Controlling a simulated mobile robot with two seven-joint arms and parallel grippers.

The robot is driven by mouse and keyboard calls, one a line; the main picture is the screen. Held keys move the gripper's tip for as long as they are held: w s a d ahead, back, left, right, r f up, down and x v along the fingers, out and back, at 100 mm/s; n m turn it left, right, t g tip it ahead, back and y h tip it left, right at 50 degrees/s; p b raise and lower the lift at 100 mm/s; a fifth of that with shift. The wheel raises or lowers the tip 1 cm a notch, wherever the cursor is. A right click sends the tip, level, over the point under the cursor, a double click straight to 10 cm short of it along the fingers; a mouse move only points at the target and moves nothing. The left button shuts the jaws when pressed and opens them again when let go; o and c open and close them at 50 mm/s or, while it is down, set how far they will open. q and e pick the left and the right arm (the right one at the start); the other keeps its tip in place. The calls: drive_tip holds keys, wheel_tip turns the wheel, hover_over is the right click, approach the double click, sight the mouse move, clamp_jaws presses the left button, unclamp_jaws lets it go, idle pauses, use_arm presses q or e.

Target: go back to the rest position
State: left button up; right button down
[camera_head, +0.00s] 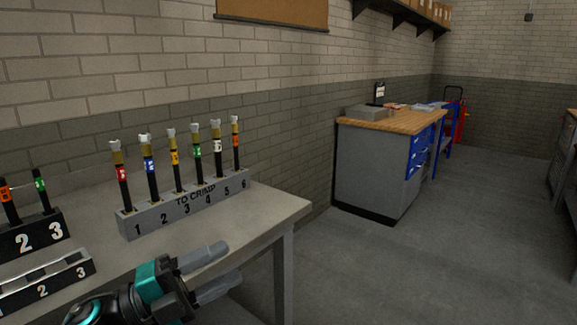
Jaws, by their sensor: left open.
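My left gripper (215,273) shows at the bottom, low in front of the near edge of the light table (285,205). Its two grey fingers are apart and nothing is between them. My right gripper is not in view. On the table stands a grey rack (187,207) marked "TO CRIMP", with numbered slots. Several upright black cables with coloured tags and pale tips stand in it. The gripper is apart from the rack, below and in front of it.
A black rack (30,238) with tagged cables and a lower numbered holder (48,279) stand at the left. A grey workbench (370,172) with a wooden top is by the wall. A blue cart (440,140) stands beyond it. The grey floor (420,265) at right is clear.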

use_arm(q)
drive_tip(key=s+a+f+n+t+y, duration=0.2)
drive_tip(key=a+f+n+t+y, duration=0.15)
drive_tip(key=f+n+y, duration=0.4)
drive_tip(key=s+a+f+n+t+y, duration=0.15)
drive_tip(key=f+n+t+y, duration=0.35)
drive_tip(key=f+n, duration=0.6)
drive_tip(key=s+a+f+n+g+y, duration=0.1)
drive_tip(key=s+f+n+g+y, duration=0.3)
drive_tip(key=s+f+n, duration=0.5)
drive_tip(key=s+f+g+p, duration=0.1)
drive_tip(key=s+f+g, duration=0.1)
drive_tip(key=s, duration=0.1)
drive_tip(key=shift+a+f, duration=0.3)
drive_tip(key=shift+f, duration=0.1)
drive_tip(key=shift+s+g, duration=0.1)
drive_tip(key=shift+g, duration=0.15)
